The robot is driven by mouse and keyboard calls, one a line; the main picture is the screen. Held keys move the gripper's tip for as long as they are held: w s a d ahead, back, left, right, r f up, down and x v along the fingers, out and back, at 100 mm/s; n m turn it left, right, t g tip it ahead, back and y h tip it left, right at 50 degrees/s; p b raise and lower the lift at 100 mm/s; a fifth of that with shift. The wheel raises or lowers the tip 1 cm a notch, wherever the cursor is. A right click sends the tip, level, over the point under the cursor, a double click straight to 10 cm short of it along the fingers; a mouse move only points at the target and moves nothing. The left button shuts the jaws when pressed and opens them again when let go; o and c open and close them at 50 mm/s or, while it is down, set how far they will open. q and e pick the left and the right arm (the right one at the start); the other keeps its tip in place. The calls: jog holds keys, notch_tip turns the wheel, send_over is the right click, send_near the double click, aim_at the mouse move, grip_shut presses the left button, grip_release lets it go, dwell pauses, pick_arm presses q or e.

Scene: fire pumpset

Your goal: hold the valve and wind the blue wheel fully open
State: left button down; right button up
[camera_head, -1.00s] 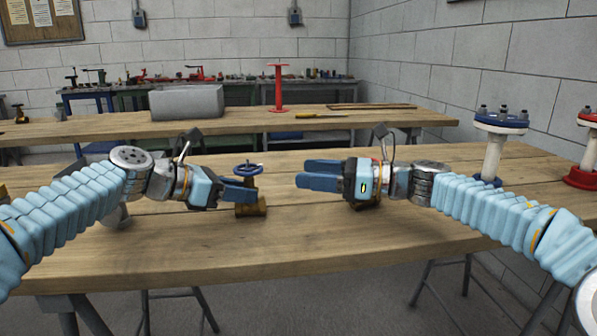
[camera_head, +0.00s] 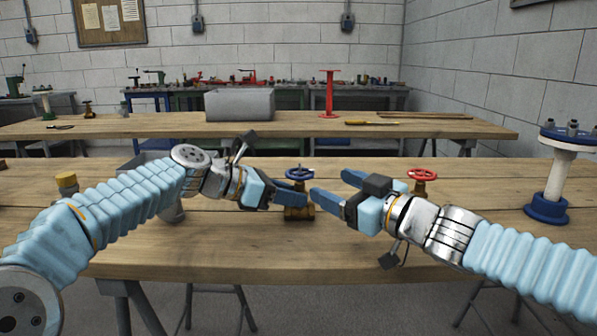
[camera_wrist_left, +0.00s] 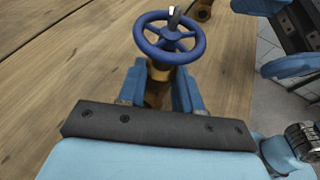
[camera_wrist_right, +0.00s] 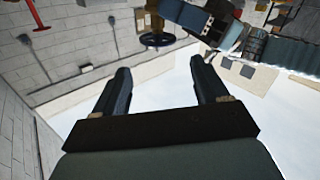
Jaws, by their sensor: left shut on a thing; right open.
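A brass valve (camera_head: 298,213) with a blue wheel (camera_head: 299,173) on top stands upright on the near wooden table. My left gripper (camera_head: 288,196) comes from the left and is shut on the brass body below the wheel. In the left wrist view the blue wheel (camera_wrist_left: 170,37) is clear above the fingers, with the brass body (camera_wrist_left: 156,92) between them. My right gripper (camera_head: 328,184) is open and empty, close to the right of the wheel. In the right wrist view the blue wheel (camera_wrist_right: 157,40) lies just beyond the spread fingertips, apart from them.
A valve with a red wheel (camera_head: 422,174) stands behind my right gripper. A white pipe on a blue flange (camera_head: 547,208) is at the right. The table front is clear.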

aim_at(301, 172)
jog(key=w+a, duration=0.2)
jog(key=w, duration=0.1)
jog(key=w+a+m, duration=0.1)
jog(key=w+a, duration=0.1)
jog(key=w, duration=0.1)
jog(key=w+a+m, duration=0.1)
jog(key=w+a, duration=0.2)
jog(key=shift+a+f+h, duration=0.1)
jog(key=shift+f+h, duration=0.05)
jog(key=shift+h, duration=0.15)
jog(key=c, duration=0.8)
